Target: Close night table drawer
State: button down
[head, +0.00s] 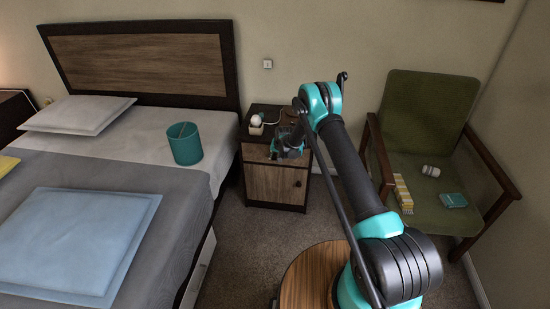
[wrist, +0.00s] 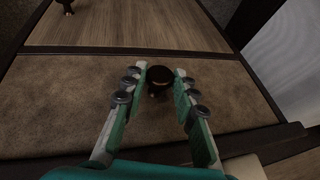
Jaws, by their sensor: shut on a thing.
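The night table (head: 278,182) stands between the bed and the chair, with a drawer above a wood-grain door. The brown drawer front (head: 256,153) shows in the head view left of my gripper (head: 278,152), which covers the rest of it. In the wrist view the drawer front (wrist: 75,95) fills the middle, with a round dark knob (wrist: 159,74). My gripper (wrist: 160,82) has its two fingers either side of this knob and is shut on it. How far the drawer stands out is hard to tell from these views.
A white object (head: 256,121) with a cord sits on the night table. The door below has its own knob (head: 298,184). The bed (head: 150,178) with a teal bin (head: 185,144) is at left, a green armchair (head: 424,120) at right. Carpet (head: 255,240) in front is clear.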

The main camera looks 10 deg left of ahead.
jog(key=c, duration=1.2)
grip_release()
jog(key=shift+w, duration=0.25)
jog(key=v, duration=1.2)
jog(key=shift+d, duration=0.1)
